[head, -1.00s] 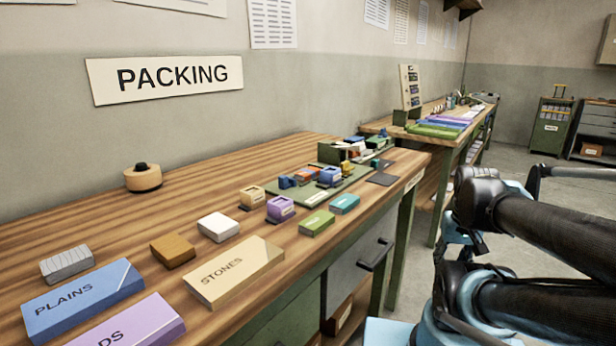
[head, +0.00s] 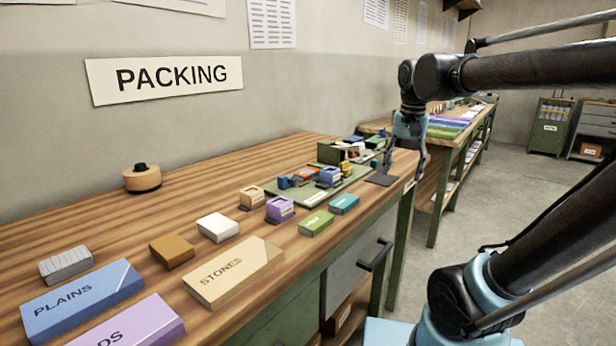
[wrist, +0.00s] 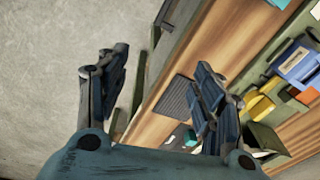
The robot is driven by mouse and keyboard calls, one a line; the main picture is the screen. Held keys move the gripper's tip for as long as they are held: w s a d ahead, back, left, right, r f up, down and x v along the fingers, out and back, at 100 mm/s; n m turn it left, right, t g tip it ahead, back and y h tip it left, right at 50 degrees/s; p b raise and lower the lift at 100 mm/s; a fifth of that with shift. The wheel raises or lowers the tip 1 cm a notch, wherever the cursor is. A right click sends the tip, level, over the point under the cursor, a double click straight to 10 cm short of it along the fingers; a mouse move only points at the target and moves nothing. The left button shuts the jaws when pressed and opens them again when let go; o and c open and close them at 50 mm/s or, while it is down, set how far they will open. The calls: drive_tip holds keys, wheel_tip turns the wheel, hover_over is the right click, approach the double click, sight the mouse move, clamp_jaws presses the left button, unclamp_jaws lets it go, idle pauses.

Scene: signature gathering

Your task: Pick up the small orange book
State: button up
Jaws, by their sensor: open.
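A small orange piece (head: 306,175) lies among other small items on the green mat (head: 270,193), toward the right end of the packing table; I cannot tell for sure that it is the book. In the head view, my gripper (head: 418,168) hangs at the table's right end, right of the mat and the orange piece.
A dark pad (head: 381,179) lies between the mat and my gripper. A green box (head: 329,152) stands behind the mat. Purple (head: 280,208), green (head: 316,222) and teal (head: 344,204) blocks lie in front. Bare floor (head: 520,200) is to the right.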

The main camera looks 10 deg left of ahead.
drive_tip(key=w+a+r+m, duration=0.1)
drive_tip(key=a+r, duration=0.3)
drive_tip(key=a, duration=0.5)
drive_tip(key=w+a+r+m+g, duration=0.15)
drive_tip(key=a+r, duration=0.35)
drive_tip(key=a, duration=0.5)
drive_tip(key=w+a+r+t, duration=0.1)
drive_tip(key=a+r, duration=0.3)
drive_tip(key=a, duration=0.5)
hover_over(306, 172)
drive_tip(key=shift+g, duration=0.25)
drive_tip(key=f, duration=1.2)
drive_tip(key=shift+w+d, duration=0.25)
drive_tip(key=shift+w, duration=0.15)
drive_tip(key=shift+s+a+f, duration=0.15)
drive_tip(key=shift+f, duration=1.2)
drive_tip(key=shift+s+a+f, duration=0.1)
drive_tip(key=shift+f, duration=1.2)
drive_tip(key=c, duration=1.3)
